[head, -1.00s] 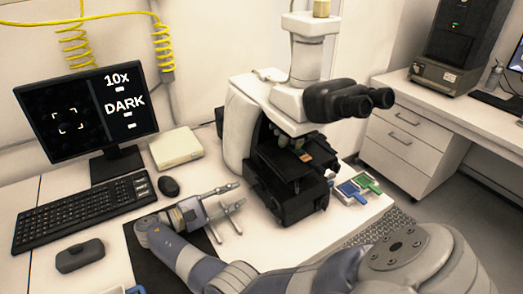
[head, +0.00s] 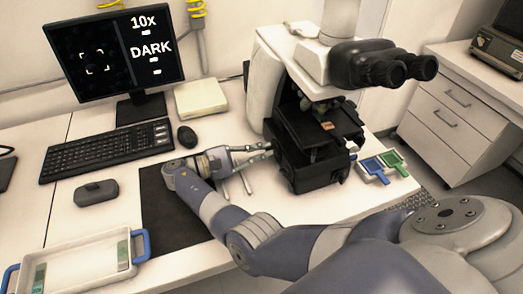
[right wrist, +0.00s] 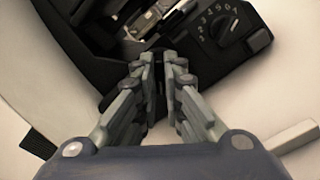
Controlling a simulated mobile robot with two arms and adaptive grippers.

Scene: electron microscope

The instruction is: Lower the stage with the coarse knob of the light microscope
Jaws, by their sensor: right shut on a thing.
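The light microscope (head: 268,75) stands at the back of the bench, with a black stage (head: 318,118) carrying a small orange-brown slide. My right gripper (head: 268,152) reaches in from the left at the lower side of the black microscope body. In the right wrist view its fingers (right wrist: 167,70) are close together, shut on a small dark part at the microscope's side. This looks like the coarse knob (right wrist: 180,62), mostly hidden by the fingertips. My left gripper is not in view.
The monitor (head: 115,50) reads "10x" and "DARK". A keyboard (head: 108,150) and mouse (head: 187,136) lie left of the microscope. A tray with blue handles (head: 82,262) sits front left. Blue and green items (head: 375,167) lie to the right. A numbered dial (right wrist: 226,28) is near my fingers.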

